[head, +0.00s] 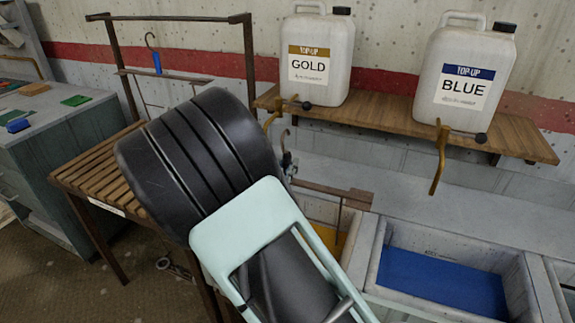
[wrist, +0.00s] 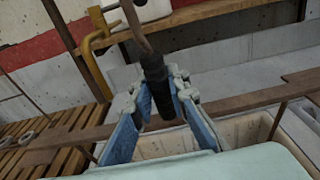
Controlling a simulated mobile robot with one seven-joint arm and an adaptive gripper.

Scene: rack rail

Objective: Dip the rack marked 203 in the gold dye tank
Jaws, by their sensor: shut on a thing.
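My gripper (wrist: 160,95) is shut on the black grip (wrist: 155,78) of a rack in the wrist view. The rack's brown hook rises above the grip, and its brown crossbar (wrist: 240,103) runs sideways behind the fingers. In the head view my arm hides most of the gripper and rack; the right end of the crossbar (head: 338,193) shows, with a thin rod hanging down over the gold tank. The gold tank (head: 352,236) holds yellow dye, partly hidden by my arm. No 203 mark is readable. I cannot tell whether the rack's lower part touches the dye.
A tank of blue dye (head: 440,282) stands to the right. GOLD (head: 318,60) and BLUE (head: 465,80) jugs stand on a wooden shelf (head: 375,105) with brass taps. At left, a rack with a blue grip (head: 157,62) hangs from a rail above a slatted bench (head: 88,172).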

